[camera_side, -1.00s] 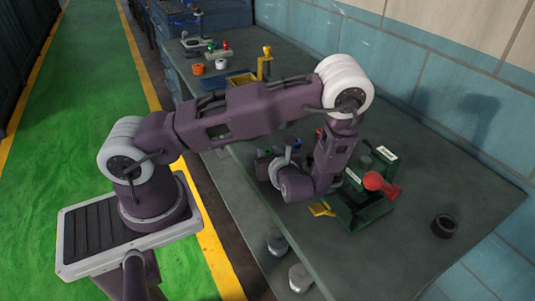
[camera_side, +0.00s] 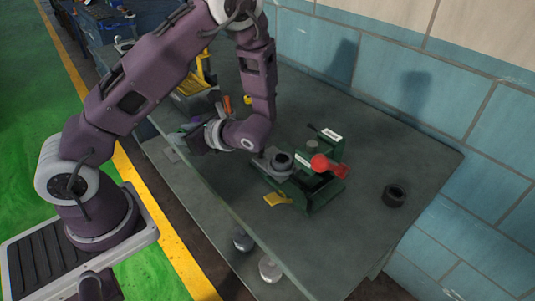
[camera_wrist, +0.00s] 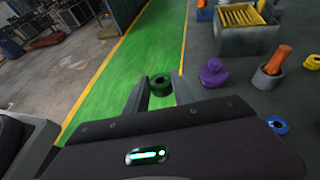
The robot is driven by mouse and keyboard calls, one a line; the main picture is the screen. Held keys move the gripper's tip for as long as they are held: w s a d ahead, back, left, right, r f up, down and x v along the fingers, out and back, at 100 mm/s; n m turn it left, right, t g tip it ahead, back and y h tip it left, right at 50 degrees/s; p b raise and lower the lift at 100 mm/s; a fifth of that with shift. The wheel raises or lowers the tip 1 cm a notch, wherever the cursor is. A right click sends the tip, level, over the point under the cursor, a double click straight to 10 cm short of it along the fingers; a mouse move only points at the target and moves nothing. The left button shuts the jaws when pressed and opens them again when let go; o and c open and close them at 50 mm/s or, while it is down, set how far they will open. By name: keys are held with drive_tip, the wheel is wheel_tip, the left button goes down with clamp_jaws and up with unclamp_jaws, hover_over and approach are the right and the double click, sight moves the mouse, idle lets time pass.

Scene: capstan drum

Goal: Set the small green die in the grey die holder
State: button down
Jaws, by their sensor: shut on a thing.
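In the wrist view my gripper (camera_wrist: 159,80) is shut on the small green die (camera_wrist: 160,87), a dark green ring with a hole, between its two fingertips. The die is held with the green floor behind it. In the side view my gripper (camera_side: 197,139) is at the left edge of the bench, left of the green fixture; the die cannot be made out there. What looks like the grey die holder (camera_side: 271,169) is a grey block at the left of the green fixture (camera_side: 322,192), with a dark round piece (camera_side: 281,160) on it. It is not in the wrist view.
A red knob (camera_side: 320,162) stands up on the fixture, and a yellow piece (camera_side: 277,199) lies before it. A black ring (camera_side: 395,195) lies to the right. A purple piece (camera_wrist: 213,72), an orange-handled tool (camera_wrist: 274,61) and a blue ring (camera_wrist: 277,125) stand near my gripper.

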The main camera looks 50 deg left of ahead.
drive_tip(key=s+d+f+n+g+h, duration=0.1)
drive_tip(key=s+d+n+g+h, duration=0.75)
drive_tip(key=n, duration=0.25)
drive_tip(key=w+d+n+h, duration=0.2)
drive_tip(key=d+n+h, duration=0.5)
drive_tip(key=n+h, duration=0.15)
wheel_tip(320, 180, up, 7)
drive_tip(key=n+t+h, duration=0.9)
drive_tip(key=n+t, duration=0.5)
drive_tip(key=n, duration=0.1)
hover_over(278, 158)
drive_tip(key=shift+n+t, duration=0.35)
wheel_tip(278, 158, down, 9)
drive_tip(key=shift+s+f, duration=0.1)
drive_tip(key=shift+f, duration=0.2)
drive_tip(key=shift+f, duration=0.15)
